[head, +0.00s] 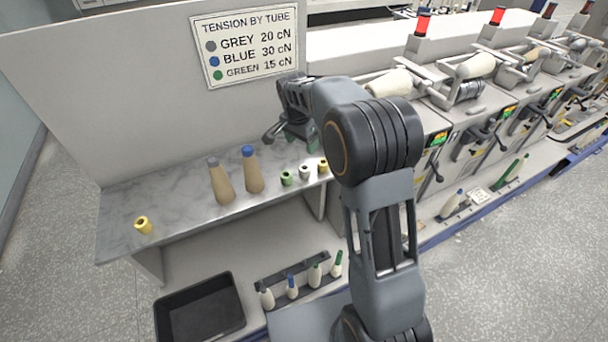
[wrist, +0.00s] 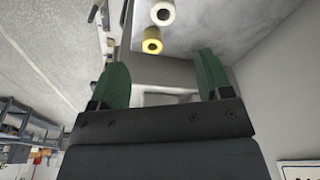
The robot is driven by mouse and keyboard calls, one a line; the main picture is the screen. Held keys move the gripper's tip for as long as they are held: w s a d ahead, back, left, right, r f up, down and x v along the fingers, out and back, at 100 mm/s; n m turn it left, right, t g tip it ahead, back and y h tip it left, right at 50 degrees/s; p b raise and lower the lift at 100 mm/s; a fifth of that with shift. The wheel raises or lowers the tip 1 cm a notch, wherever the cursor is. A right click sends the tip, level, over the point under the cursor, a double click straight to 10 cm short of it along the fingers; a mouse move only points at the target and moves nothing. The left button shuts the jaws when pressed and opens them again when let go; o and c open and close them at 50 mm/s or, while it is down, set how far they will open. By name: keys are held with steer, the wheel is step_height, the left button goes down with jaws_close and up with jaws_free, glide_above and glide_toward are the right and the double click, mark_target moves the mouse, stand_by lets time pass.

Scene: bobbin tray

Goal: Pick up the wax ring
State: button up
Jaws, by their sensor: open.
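Several small ring-shaped pieces stand on the marbled shelf (head: 180,205): a yellow one (head: 143,226) alone at the left, then a green one (head: 287,178), a white one (head: 304,172) and another yellow one (head: 323,166) in a row at the right. No label shows which is the wax ring. My gripper (head: 290,138) is above the back of the shelf near the right-hand row. In the wrist view its green fingers (wrist: 162,68) are spread apart and empty. The right-hand yellow ring (wrist: 152,41) and the white ring (wrist: 163,12) show beyond the fingertips.
Two tan cones, one grey-tipped (head: 221,182) and one blue-tipped (head: 252,170), stand left of the row. A panel with a tension sign (head: 245,42) rises behind. A black bin (head: 200,310) and a rack of bobbins (head: 300,290) are below. Winding machines (head: 450,110) stand right.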

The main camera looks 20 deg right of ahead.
glide_above(305, 168)
steer(key=s, duration=0.2)
steer(key=f, duration=0.5)
steer(key=a+f, duration=0.1)
steer(key=f, duration=0.2)
steer(key=shift+w+f+p, duration=0.1)
steer(key=shift+f+p, duration=0.05)
steer(key=shift+p, duration=0.25)
steer(key=shift+w+d+f+p, duration=0.1)
steer(key=shift+f+p, duration=0.15)
steer(key=shift+f, duration=0.65)
steer(key=shift+w+d+f+p, duration=0.15)
steer(key=shift+f+p, duration=0.1)
steer(key=shift+f, duration=0.65)
steer(key=shift+w+d+f+p, duration=0.1)
steer(key=shift+f+p, duration=0.15)
steer(key=shift+f, duration=0.65)
steer(key=c, duration=1)
steer(key=shift+r, duration=0.15)
